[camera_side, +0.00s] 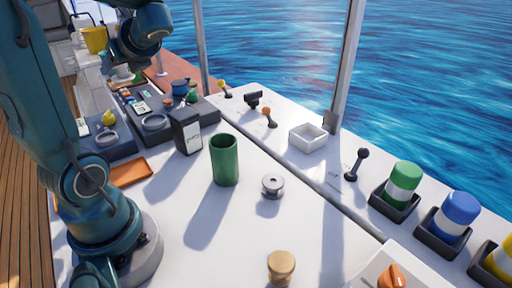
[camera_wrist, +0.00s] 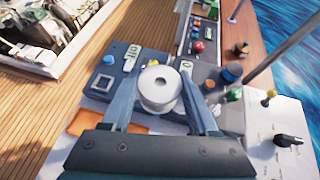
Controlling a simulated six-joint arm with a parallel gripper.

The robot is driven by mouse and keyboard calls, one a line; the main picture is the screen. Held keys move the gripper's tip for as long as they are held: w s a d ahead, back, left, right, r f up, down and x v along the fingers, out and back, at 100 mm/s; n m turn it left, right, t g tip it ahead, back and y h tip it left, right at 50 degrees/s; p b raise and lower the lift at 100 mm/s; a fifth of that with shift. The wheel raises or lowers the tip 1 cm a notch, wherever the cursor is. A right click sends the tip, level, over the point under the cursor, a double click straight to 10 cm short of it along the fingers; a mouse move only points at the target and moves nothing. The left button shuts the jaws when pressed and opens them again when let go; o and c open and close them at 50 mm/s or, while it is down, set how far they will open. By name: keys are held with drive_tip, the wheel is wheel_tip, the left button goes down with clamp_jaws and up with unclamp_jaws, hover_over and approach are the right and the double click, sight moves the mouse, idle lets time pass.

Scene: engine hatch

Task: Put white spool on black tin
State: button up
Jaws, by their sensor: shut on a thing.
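My gripper (camera_wrist: 160,72) is shut on the white spool (camera_wrist: 157,92), which sits between its two fingers in the wrist view. In the side view the white spool (camera_side: 122,74) is small at the upper left, below my wrist, above the far end of the counter. The black tin (camera_side: 186,131) is a dark upright box with a white label, standing on the white counter in the side view. It is to the right of my gripper and apart from it, and nothing is seen on its top. I cannot make out the tin in the wrist view.
A tall green cylinder (camera_side: 225,160) stands right of the tin, with a silver knob-like piece (camera_side: 272,185) beyond it. Dark instrument panels (camera_side: 155,122) lie left of the tin. An orange tray (camera_side: 131,171) lies near my base. A white square box (camera_side: 307,138) and levers line the edge.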

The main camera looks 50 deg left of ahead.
hover_over(183, 113)
wheel_tip(183, 113, down, 7)
drive_tip(key=shift+r, duration=0.1)
drive_tip(key=shift+f, duration=2)
drive_tip(key=o, duration=1.3)
drive_tip(key=shift+f, duration=0.1)
drive_tip(key=shift+o, duration=0.2)
